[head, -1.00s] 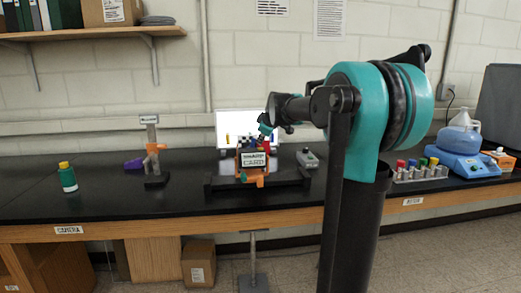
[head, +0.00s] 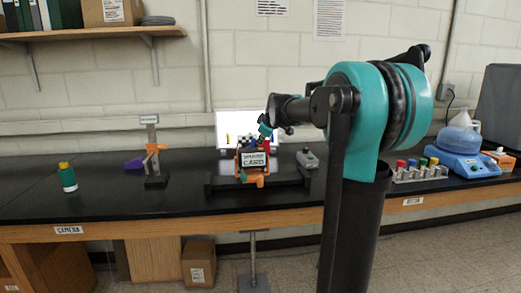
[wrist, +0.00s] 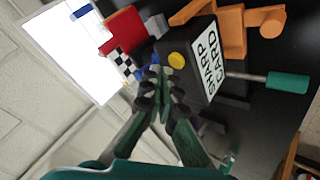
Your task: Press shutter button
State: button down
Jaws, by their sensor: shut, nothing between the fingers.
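A black box-shaped camera (wrist: 204,55) with a white "SHARP CARD" label stands in an orange holder. It also shows in the head view (head: 253,160), on the bench in front of a bright white panel. A yellow round button (wrist: 178,61) sits on its top face in the wrist view. My gripper (wrist: 157,74) is shut and empty, its fingertips close beside the yellow button, near a small blue part (wrist: 149,58) that they partly hide. I cannot tell whether the tips touch anything. In the head view my gripper (head: 266,130) is small, just above the camera.
A red block (wrist: 124,30) and a checkered target (wrist: 122,64) are close to the fingers. A green-handled tool (wrist: 288,82) juts out beside the camera.

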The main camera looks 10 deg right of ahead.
aim_at(261, 149)
jog(key=shift+f, duration=0.3)
jog(key=shift+f, duration=0.4)
dwell(0.6)
dwell(0.4)
jog(key=shift+r, duration=0.85)
jog(key=shift+r, duration=2.5)
